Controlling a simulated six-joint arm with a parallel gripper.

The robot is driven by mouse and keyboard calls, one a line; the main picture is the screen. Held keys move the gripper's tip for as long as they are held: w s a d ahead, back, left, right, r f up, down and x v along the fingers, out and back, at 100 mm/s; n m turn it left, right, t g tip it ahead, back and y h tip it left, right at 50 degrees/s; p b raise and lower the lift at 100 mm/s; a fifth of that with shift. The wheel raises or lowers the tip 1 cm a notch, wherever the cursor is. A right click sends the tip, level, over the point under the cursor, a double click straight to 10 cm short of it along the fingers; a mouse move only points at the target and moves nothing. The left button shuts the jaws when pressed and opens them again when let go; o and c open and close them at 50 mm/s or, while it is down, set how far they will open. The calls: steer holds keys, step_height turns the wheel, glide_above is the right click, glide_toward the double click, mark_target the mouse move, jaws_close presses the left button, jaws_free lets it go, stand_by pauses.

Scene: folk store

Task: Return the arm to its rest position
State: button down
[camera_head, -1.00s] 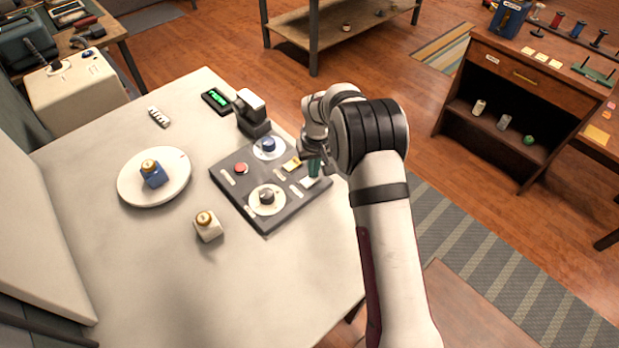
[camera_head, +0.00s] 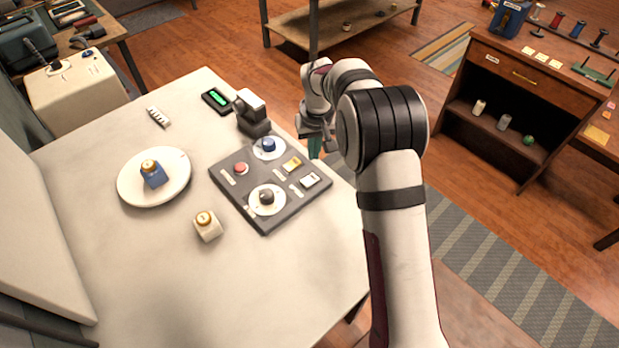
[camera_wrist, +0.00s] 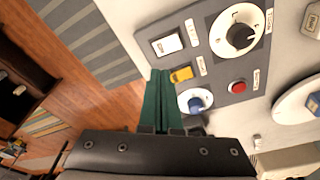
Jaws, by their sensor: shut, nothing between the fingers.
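My gripper (camera_head: 314,147) is raised above the right edge of the table, just off the upper right side of the dark control panel (camera_head: 243,208). Its green fingers are shut and empty; they also show in the wrist view (camera_wrist: 157,100). The panel carries a blue knob (camera_head: 268,145), a dark knob (camera_head: 266,196), a red button (camera_head: 241,168), a yellow switch (camera_head: 292,164) and a white switch (camera_head: 310,180). In the wrist view the fingertips appear beside the yellow switch (camera_wrist: 181,74); the picture does not show contact. My arm reaches in from the lower right.
The white table (camera_head: 150,270) holds a plate (camera_head: 180,186) with a blue block on it, a cream block (camera_head: 208,228), a black device (camera_head: 252,115) and a small green display (camera_head: 217,98). A wooden cabinet (camera_head: 520,80) stands at the right. The floor beside the table is open.

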steer(key=s+d+r+m+g, duration=0.1)
steer(key=s+d+r+m, duration=0.15)
steer(key=s+r, duration=0.55)
steer(key=s+d+r+m, duration=0.2)
steer(key=s+d+r, duration=0.25)
steer(key=s, duration=0.65)
steer(key=s+d+m+g+y, duration=0.1)
steer(key=s+m, duration=0.3)
steer(key=s, duration=1.5)
steer(key=shift+d+f, duration=0.2)
steer(key=shift+f, duration=0.25)
